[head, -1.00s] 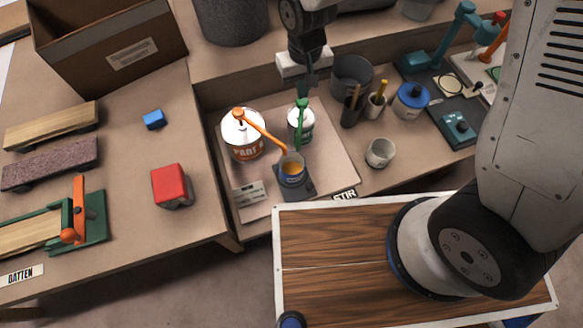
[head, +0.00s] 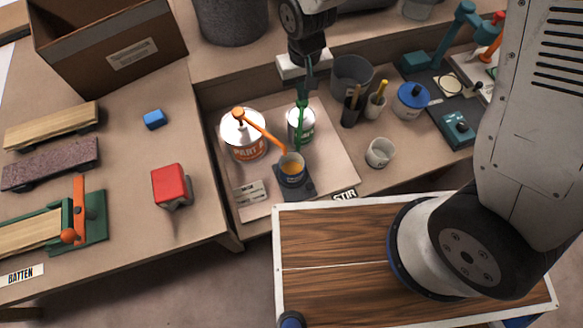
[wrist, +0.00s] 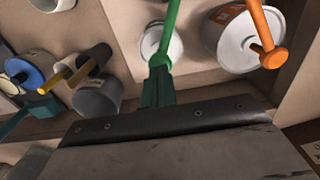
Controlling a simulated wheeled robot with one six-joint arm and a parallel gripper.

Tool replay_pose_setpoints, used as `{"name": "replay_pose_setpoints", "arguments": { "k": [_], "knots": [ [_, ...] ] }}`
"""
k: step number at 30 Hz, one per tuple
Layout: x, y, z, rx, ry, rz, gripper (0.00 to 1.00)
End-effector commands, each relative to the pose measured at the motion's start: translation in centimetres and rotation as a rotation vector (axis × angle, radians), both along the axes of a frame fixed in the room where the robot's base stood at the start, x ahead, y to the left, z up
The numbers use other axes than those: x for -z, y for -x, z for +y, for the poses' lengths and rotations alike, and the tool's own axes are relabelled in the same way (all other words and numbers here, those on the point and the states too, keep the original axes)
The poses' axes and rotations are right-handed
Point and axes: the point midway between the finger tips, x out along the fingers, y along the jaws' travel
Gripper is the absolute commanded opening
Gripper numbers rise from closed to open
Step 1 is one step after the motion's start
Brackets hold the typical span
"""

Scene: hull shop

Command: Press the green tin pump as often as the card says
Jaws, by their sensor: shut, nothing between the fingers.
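The green pump (head: 302,103) stands on a white-topped tin (head: 300,128) on a pale board. My gripper (head: 305,88) is shut and empty, its tips at or just above the pump's head; I cannot tell whether they touch. In the wrist view the dark green fingers (wrist: 158,82) overlap the near end of the green pump (wrist: 166,38). A small card (head: 251,193) lies at the board's front left, its writing too small to read. A dark cup (head: 292,178) with orange-yellow contents stands in front of the tin.
An orange pump (head: 240,114) on the tin marked PART (head: 244,148) stands close on the left, its spout reaching over the cup. Brush pots, a grey bucket (head: 352,73) and a blue-lidded pot (head: 411,98) are on the right.

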Motion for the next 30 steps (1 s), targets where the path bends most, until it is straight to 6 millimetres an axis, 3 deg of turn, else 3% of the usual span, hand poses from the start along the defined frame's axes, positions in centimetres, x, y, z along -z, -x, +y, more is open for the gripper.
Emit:
{"name": "replay_pose_setpoints", "arguments": {
  "k": [19,30],
  "knots": [
    [2.3,0.0,0.0,0.000,0.000,0.000,0.00],
    [2.0,0.0,0.0,0.000,0.000,-0.001,0.00]
  ]
}}
